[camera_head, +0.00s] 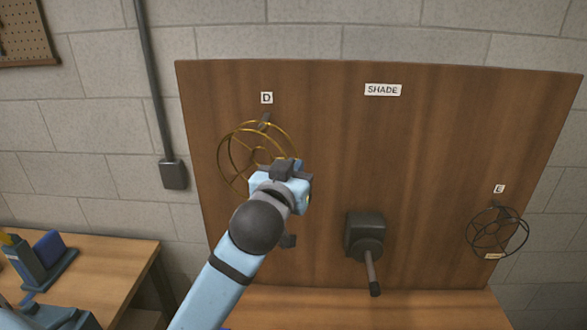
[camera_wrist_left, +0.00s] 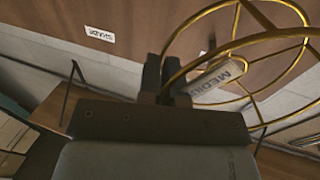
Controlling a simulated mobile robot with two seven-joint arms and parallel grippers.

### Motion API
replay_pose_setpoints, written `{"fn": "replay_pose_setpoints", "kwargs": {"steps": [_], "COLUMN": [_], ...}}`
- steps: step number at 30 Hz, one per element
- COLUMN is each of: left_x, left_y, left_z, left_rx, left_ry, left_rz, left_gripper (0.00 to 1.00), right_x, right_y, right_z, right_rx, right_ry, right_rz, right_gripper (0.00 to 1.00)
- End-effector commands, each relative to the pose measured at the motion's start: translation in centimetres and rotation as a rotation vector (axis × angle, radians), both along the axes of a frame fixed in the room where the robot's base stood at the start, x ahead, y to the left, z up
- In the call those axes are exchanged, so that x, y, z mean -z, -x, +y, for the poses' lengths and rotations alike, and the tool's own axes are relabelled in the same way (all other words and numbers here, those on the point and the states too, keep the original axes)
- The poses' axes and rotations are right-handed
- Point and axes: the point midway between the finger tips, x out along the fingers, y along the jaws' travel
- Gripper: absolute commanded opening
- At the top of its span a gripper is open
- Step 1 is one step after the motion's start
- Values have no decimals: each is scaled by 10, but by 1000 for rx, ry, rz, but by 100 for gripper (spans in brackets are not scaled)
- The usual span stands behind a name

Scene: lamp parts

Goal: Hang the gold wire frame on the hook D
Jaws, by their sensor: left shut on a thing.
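The gold wire frame (camera_head: 222,160) is a round cage of rings and spokes, up against the wooden board just below the D label (camera_head: 266,98). Hook D (camera_head: 265,120) is a dark peg under that label, at the frame's upper ring. I cannot tell whether the ring rests on the hook. My left gripper (camera_head: 284,168) covers the frame's lower right side. In the left wrist view, my left gripper (camera_wrist_left: 164,80) is shut on the gold frame (camera_wrist_left: 233,45), near a tag reading MEDIU. My right gripper is not in view.
The wooden board (camera_head: 330,140) bears a SHADE label (camera_head: 382,90). A dark wire frame (camera_head: 497,234) hangs under the E label (camera_head: 499,188). A grey box with a lever (camera_head: 365,235) juts from the board's lower middle. A side table (camera_head: 115,262) stands at left.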

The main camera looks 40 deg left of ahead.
Motion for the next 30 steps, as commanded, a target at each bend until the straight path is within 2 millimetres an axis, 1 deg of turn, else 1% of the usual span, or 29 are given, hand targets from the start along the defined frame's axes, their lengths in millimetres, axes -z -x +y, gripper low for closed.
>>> {"fn": "replay_pose_setpoints", "kwargs": {"steps": [15, 30], "left_x": [3, 5], "left_y": [-27, -52], "left_z": [17, 32], "left_rx": [-1, 0], "left_ry": [-1, 0], "left_rz": [-2, -1], "left_gripper": [0, 0], "right_x": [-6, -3], "right_y": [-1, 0], "right_z": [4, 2], "right_rx": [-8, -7], "right_ry": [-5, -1], "right_rz": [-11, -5], "right_gripper": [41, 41]}}
